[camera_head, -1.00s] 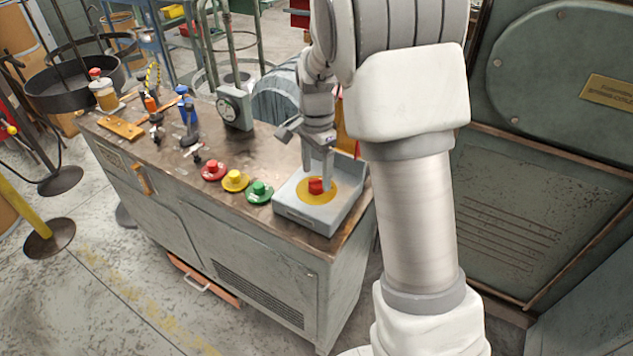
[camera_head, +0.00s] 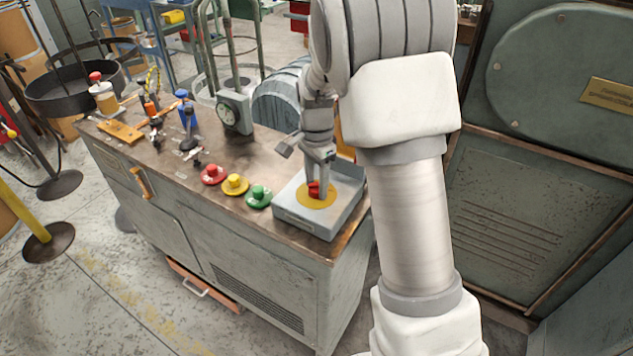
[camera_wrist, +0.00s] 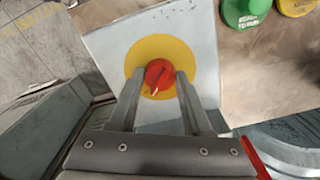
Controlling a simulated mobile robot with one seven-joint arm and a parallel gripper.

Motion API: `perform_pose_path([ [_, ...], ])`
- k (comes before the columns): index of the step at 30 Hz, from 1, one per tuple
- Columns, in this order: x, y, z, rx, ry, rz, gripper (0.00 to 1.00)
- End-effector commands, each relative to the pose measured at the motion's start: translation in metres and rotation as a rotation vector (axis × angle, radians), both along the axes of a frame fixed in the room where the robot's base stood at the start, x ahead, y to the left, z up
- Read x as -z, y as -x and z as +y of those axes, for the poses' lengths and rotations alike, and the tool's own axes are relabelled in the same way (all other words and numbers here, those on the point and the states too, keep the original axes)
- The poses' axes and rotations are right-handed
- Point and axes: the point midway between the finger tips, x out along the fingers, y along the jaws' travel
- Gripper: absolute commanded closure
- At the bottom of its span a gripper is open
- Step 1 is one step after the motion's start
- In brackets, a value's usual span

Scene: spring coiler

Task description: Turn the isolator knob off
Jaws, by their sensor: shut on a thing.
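The isolator knob is red (camera_head: 313,190) and sits on a yellow disc (camera_head: 325,204) on a grey box (camera_head: 303,218) at the near right end of the cabinet top. In the wrist view the knob (camera_wrist: 159,77) is in the middle of the yellow disc (camera_wrist: 135,61), with a pale mark on its lower part. My gripper (camera_wrist: 155,82) points down over the box, its two fingers on either side of the knob and shut on it. In the head view my gripper (camera_head: 317,186) hides part of the knob.
Red (camera_head: 212,174), yellow (camera_head: 235,184) and green (camera_head: 258,195) push buttons stand left of the box. A dial gauge (camera_head: 230,115) and levers (camera_head: 188,135) stand further back. A large green machine (camera_head: 560,80) is on the right. Floor is clear in front of the cabinet.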

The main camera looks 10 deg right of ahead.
Motion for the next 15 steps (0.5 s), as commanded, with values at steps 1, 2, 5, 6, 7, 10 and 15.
perform_pose_path([
  [1,-0.0002,-0.0001,0.0000,0.000,0.000,0.000,1.00],
  [2,-0.0002,-0.0001,0.0000,0.000,0.000,0.000,1.00],
  [5,-0.0004,-0.0001,0.0000,-0.005,0.000,0.000,1.00],
  [6,-0.0005,-0.0001,0.0000,-0.010,0.000,0.000,1.00],
  [7,-0.0006,-0.0001,-0.0001,-0.015,0.000,0.000,1.00],
  [10,-0.0009,-0.0001,-0.0001,-0.042,0.000,0.000,1.00],
  [15,-0.0014,0.0000,0.0001,-0.134,0.000,0.001,1.00],
])
